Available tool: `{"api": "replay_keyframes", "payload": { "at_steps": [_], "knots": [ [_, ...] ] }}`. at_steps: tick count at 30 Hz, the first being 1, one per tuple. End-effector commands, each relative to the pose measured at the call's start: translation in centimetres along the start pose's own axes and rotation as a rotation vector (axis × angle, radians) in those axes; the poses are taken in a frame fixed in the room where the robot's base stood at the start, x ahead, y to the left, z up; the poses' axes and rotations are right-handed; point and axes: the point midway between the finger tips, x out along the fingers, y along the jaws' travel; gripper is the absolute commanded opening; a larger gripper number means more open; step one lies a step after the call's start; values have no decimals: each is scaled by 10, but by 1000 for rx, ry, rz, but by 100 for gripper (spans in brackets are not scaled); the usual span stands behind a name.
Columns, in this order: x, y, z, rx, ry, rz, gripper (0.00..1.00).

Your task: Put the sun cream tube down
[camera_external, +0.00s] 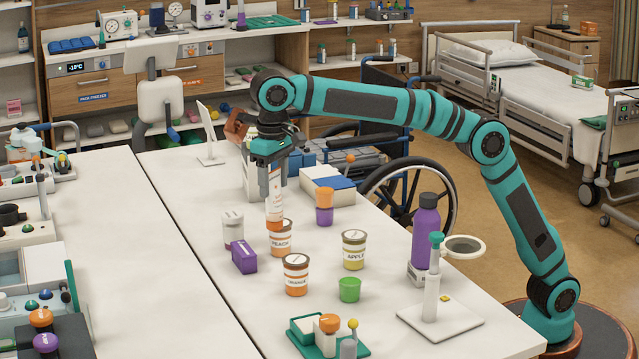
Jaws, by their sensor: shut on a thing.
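The sun cream tube (274,207) is white and orange and hangs upright from my gripper (270,180). My gripper points down, and its fingers are closed on the tube's upper part. The tube's lower end shows just behind and above the peach cup (281,241). I cannot tell whether the tube touches the white table (180,215) or hangs above it.
Near the tube stand a white jar (232,228), a purple box (244,257), an orange-and-purple bottle (324,207), an orange cup (296,276) and an apple cup (353,250). A green cup (349,289) and a purple flask (426,232) stand nearer. The table's left part is clear.

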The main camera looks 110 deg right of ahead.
Motion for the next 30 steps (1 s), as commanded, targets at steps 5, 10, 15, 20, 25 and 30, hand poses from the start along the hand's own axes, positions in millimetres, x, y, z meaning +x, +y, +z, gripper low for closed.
{"api": "replay_keyframes", "payload": {
  "at_steps": [5, 10, 15, 20, 25, 30],
  "knots": [
    [1, 48, -68, 136, 1, -1, 20],
    [1, 99, -123, 260, 1, -1, 20],
    [2, 153, -174, 381, 2, -2, 20],
    [3, 194, -207, 468, 2, -1, 20],
    [4, 224, -229, 528, 2, -2, 20],
    [5, 246, -243, 569, 2, -2, 20]
  ]
}}
